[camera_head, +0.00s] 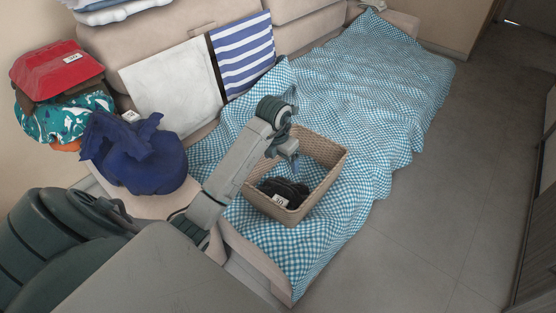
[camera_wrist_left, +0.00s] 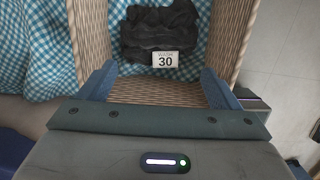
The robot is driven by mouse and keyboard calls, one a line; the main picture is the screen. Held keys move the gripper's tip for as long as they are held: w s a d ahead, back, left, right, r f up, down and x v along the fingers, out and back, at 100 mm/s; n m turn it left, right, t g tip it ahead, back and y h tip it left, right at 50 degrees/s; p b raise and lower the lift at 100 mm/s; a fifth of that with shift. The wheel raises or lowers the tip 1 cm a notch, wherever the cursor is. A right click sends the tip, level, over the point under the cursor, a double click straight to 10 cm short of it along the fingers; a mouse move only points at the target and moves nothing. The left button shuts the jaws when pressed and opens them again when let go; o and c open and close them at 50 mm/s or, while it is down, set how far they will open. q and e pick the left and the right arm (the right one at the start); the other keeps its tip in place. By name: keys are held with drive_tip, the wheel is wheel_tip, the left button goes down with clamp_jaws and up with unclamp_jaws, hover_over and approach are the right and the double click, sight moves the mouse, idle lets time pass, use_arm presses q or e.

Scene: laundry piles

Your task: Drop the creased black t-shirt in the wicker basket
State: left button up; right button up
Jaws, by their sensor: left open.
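The wicker basket (camera_head: 327,150) stands on the blue checked cloth on the sofa, and its woven walls also show in the left wrist view (camera_wrist_left: 232,35). The creased black t-shirt (camera_head: 283,190) lies crumpled inside the basket at its near end, with a white tag marked 30; it also shows in the left wrist view (camera_wrist_left: 160,30). My left gripper (camera_head: 290,158) is above the basket, apart from the shirt. Its blue fingers (camera_wrist_left: 158,88) are spread wide with nothing between them. My right gripper is not in view.
A dark blue cloth bundle (camera_head: 140,155) sits left of my left arm. White (camera_head: 172,92) and striped (camera_head: 243,52) towels hang on the sofa back. The floor (camera_head: 450,190) at right is clear.

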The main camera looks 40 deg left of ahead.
use_arm(q)
drive_tip(key=w+d+r+t+h, duration=0.1)
drive_tip(key=d+r+t+h, duration=0.35)
drive_tip(key=d, duration=0.45)
drive_tip(key=d+r+t+h, duration=0.35)
drive_tip(key=d+h, duration=0.25)
drive_tip(key=d, duration=0.2)
wheel_tip(320, 180, up, 6)
drive_tip(key=s+n+t+h, duration=0.2)
drive_tip(key=n+t, duration=0.2)
drive_tip(key=t, duration=0.1)
drive_tip(key=s+a+n+t+y, duration=0.3)
drive_tip(key=a+n+y, duration=0.4)
drive_tip(key=n, duration=0.5)
drive_tip(key=s+a+n+t+y, duration=0.25)
drive_tip(key=a+n+y, duration=0.35)
drive_tip(key=n+y, duration=0.45)
drive_tip(key=s+f+n+g, duration=0.9)
drive_tip(key=s+f+g, duration=0.2)
drive_tip(key=s+f, duration=0.3)
drive_tip(key=s+d+f+g+h, duration=0.4)
drive_tip(key=s+d+f+g, duration=0.1)
drive_tip(key=s, duration=0.4)
drive_tip(key=shift+d+f, duration=0.2)
drive_tip(key=shift+d, duration=0.05)
